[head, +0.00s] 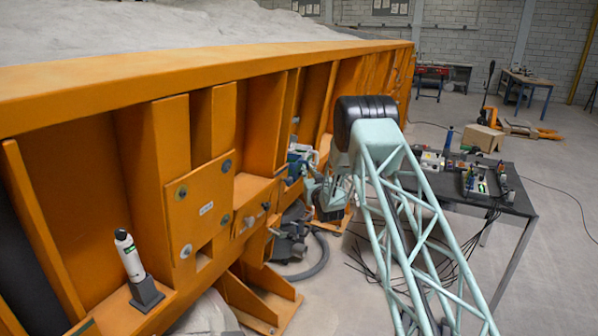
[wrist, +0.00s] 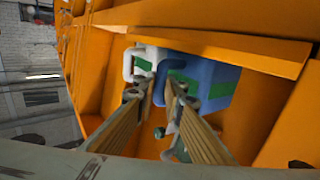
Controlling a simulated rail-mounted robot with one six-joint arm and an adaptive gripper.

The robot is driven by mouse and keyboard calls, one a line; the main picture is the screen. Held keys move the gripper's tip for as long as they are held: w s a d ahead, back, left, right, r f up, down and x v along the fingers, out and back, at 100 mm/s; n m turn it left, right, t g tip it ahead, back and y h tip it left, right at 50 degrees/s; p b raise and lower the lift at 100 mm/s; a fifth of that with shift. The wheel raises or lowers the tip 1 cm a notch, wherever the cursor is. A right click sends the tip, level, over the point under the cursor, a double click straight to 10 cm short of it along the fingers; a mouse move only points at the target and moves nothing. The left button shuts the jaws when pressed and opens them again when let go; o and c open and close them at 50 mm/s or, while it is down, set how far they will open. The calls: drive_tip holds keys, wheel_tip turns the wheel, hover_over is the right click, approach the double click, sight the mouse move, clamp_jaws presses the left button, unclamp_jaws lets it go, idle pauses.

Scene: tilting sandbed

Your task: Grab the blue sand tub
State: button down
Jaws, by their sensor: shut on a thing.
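The blue sand tub (wrist: 222,82) has a green label and sits in an orange bay of the sandbed frame in the wrist view. My gripper (wrist: 157,88) is shut on its blue handle, with one long ribbed finger on each side. In the head view the tub (head: 298,154) is a small blue shape at the orange frame, partly hidden by my arm. My gripper is mostly hidden there too.
A white container (wrist: 146,56) with a green label stands beside the blue tub. Orange ribs and a ledge (wrist: 235,50) enclose the bay closely. A white bottle (head: 130,258) stands on the near ledge. A dark table (head: 520,205) with tools stands to the right.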

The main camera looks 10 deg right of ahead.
drive_tip(key=shift+r, duration=0.25)
drive_tip(key=shift+r+p, duration=0.3)
drive_tip(key=shift+r, duration=0.6)
drive_tip(key=s+d+p, duration=0.1)
drive_tip(key=s+d, duration=0.4)
drive_tip(key=d, duration=0.2)
drive_tip(key=s+d+r+p, duration=0.1)
drive_tip(key=s+d, duration=0.4)
drive_tip(key=d, duration=0.3)
drive_tip(key=shift+r, duration=0.15)
drive_tip(key=shift+s, duration=0.15)
